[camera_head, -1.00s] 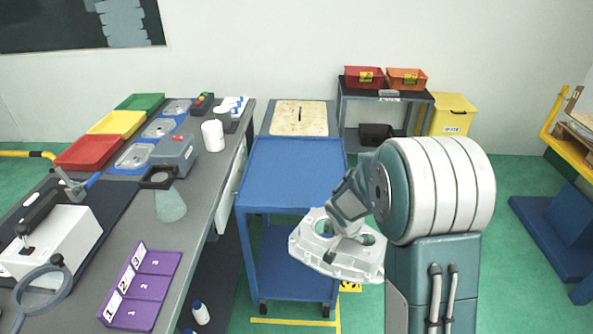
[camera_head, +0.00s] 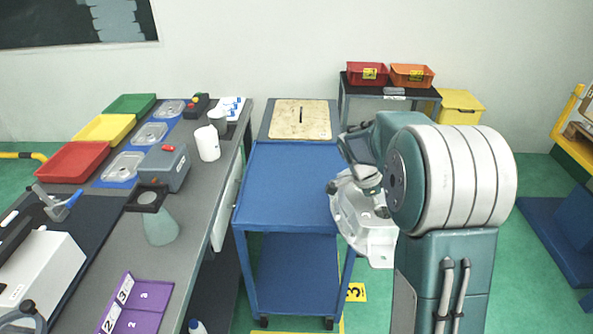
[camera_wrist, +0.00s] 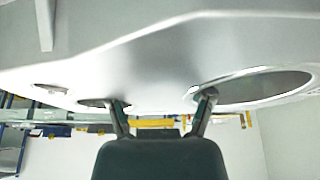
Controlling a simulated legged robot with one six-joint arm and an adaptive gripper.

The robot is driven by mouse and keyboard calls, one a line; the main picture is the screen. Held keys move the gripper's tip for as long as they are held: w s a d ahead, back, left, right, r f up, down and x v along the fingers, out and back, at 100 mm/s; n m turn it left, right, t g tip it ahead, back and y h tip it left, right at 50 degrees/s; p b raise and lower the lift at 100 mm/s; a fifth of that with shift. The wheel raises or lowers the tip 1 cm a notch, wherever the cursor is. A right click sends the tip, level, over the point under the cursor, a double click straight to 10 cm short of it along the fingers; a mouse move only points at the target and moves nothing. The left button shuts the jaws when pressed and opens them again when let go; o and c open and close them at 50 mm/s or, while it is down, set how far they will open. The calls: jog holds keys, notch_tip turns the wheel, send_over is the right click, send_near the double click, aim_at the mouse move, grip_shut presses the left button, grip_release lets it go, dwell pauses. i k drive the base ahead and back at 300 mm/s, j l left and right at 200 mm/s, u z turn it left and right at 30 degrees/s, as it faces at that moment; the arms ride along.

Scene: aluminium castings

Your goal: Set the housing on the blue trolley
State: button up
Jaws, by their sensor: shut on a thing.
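The housing, a pale aluminium casting (camera_head: 372,238), hangs in my gripper (camera_head: 368,190) at the right edge of the blue trolley. My gripper is shut on it, and the arm hides part of it. In the wrist view the housing (camera_wrist: 150,60) fills the top, with round openings, and the two fingers of my gripper (camera_wrist: 165,100) reach up to it. The blue trolley (camera_head: 285,190) stands in the middle of the head view, its upper deck bare. The housing overlaps the deck's right edge in the picture; I cannot tell its height above it.
A grey bench (camera_head: 110,245) with trays, a white cylinder (camera_head: 207,143) and a purple numbered stand (camera_head: 140,300) runs along the left. A wooden board (camera_head: 302,119) lies behind the trolley. A rack with red (camera_head: 367,73) and orange bins stands at the back right.

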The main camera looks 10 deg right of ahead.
aim_at(299, 179)
jog(key=i, duration=1.1)
